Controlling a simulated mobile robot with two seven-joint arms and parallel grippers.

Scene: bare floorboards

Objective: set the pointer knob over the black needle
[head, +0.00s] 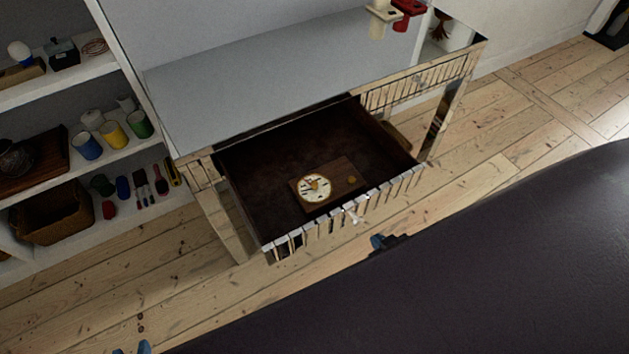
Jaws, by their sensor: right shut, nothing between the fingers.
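A dark wooden board (325,203) lies inside the open drawer, near its front. On it is a round cream dial (315,195) with dark marks and an orange-brown pointer knob (312,184) near its middle. The black needle cannot be told apart from the dark marks at this size. A small brass-coloured knob (352,180) sits on the board, right of the dial. My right gripper (379,242) is shut and empty, outside the drawer front and mostly hidden by my dark body. Only blue tips of my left gripper (143,347) show at the bottom edge.
The drawer (375,145) is pulled out from a mirrored desk (260,80); its slatted front rim stands between my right gripper and the board. Shelves at the left hold cups and a basket (57,217).

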